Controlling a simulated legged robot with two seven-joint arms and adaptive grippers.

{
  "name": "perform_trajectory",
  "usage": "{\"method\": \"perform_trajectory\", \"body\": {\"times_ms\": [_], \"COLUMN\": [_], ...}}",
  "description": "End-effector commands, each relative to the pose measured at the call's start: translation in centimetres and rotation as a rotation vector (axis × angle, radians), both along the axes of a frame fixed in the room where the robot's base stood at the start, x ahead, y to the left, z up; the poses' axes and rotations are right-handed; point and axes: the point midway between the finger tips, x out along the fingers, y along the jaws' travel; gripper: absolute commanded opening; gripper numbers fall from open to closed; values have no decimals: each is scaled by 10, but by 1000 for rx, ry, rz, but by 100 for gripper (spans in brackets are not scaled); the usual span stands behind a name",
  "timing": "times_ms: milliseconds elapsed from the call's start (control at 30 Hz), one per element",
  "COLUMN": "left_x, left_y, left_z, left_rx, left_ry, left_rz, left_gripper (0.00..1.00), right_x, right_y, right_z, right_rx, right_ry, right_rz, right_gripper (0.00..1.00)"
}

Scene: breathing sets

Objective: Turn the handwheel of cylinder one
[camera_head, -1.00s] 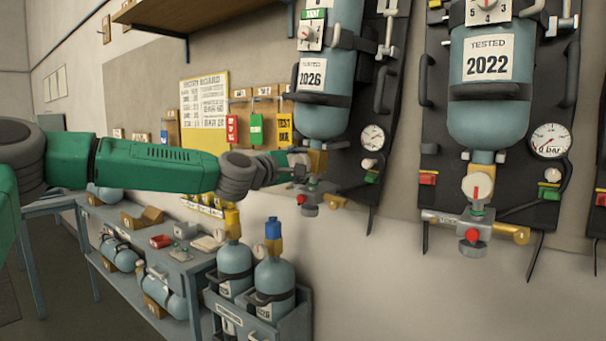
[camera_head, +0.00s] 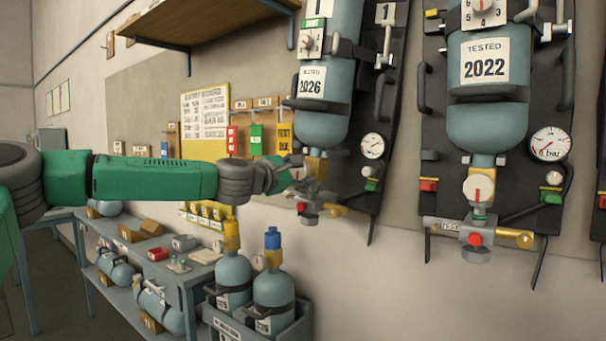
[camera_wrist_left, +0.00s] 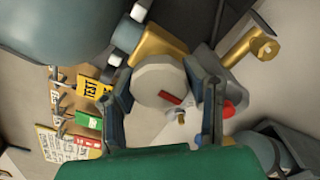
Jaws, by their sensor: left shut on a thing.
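Cylinder one (camera_head: 325,125) is the blue-grey bottle with the 2026 label, hanging valve-down on the black backplate of set 1. Its handwheel, a pale round knob with a red mark (camera_wrist_left: 160,84), sits beside the brass neck (camera_wrist_left: 158,47). My left gripper (camera_head: 288,174) reaches in from the left at the valve under the bottle. In the left wrist view its two dark fingers (camera_wrist_left: 168,88) are on opposite sides of the handwheel, shut on it. In the head view the gripper hides most of the handwheel. My right gripper is in neither view.
A second set with a bottle labelled 2022 (camera_head: 487,95) hangs to the right. A wooden shelf (camera_head: 205,22) is above my left arm. Below stand a grey bench (camera_head: 190,272) with small parts and a crate (camera_head: 262,325) holding two bottles.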

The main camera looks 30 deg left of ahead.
Motion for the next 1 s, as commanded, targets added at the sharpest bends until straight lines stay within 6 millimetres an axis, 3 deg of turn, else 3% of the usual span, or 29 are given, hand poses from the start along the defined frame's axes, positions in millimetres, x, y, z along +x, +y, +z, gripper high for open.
{"method": "perform_trajectory", "body": {"times_ms": [133,167,200,233,667,1000], "left_x": [0,0,0,0,-10,-77], "left_y": [2,2,2,2,0,10], "left_z": [-6,-6,-6,-6,0,-2], "left_rx": [0,0,1,1,4,-3], "left_ry": [9,9,9,9,0,-1], "left_rz": [3,3,4,3,2,3], "left_gripper": [11,44,58,62,62,62], "right_x": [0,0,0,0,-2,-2], "right_y": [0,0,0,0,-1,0], "right_z": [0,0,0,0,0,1], "right_rx": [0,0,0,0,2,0], "right_ry": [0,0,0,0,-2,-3], "right_rz": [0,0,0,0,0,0], "right_gripper": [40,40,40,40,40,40]}}
